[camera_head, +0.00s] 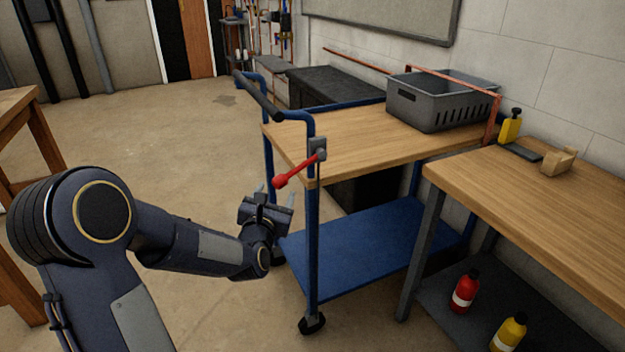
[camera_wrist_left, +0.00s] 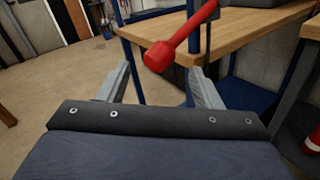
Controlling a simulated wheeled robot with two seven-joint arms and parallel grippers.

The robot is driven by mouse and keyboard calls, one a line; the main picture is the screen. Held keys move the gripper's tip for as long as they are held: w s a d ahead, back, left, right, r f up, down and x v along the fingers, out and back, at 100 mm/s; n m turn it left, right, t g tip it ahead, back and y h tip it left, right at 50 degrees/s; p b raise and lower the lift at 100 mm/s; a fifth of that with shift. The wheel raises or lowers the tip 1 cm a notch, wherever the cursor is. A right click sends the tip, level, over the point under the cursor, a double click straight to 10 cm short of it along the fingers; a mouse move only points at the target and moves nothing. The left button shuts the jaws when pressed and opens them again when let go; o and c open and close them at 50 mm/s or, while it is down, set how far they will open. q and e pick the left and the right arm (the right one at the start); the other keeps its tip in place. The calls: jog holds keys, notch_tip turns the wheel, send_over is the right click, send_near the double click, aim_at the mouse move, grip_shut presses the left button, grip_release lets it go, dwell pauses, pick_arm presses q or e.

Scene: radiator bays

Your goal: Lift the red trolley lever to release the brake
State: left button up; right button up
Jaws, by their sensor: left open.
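The red trolley lever (camera_head: 297,172) is mounted on a grey bracket (camera_head: 317,147) at the near corner post of the blue trolley (camera_head: 311,240). It slants down to the left and ends in a thick red knob. In the left wrist view the lever (camera_wrist_left: 180,38) shows just beyond and above the fingertips. My left gripper (camera_head: 274,190) is open and empty, a little below and left of the knob, apart from it as far as I can see. Its two fingers also show in the left wrist view (camera_wrist_left: 156,84). My right gripper is not in view.
A grey crate (camera_head: 440,98) stands on the trolley's wooden top. A wooden workbench (camera_head: 540,205) is close on the right, with red (camera_head: 465,291) and yellow (camera_head: 509,333) bottles on its lower shelf. A wooden table (camera_head: 17,105) stands at left. The floor between is clear.

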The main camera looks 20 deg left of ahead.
aim_at(281, 176)
pick_arm(q)
jog(key=shift+w+a, duration=0.1)
jog(key=shift+w, duration=0.35)
jog(key=x, duration=0.7)
jog(key=shift+r+p, duration=0.15)
jog(key=shift+p, duration=0.2)
grip_shut()
jog(key=shift+r, duration=0.15)
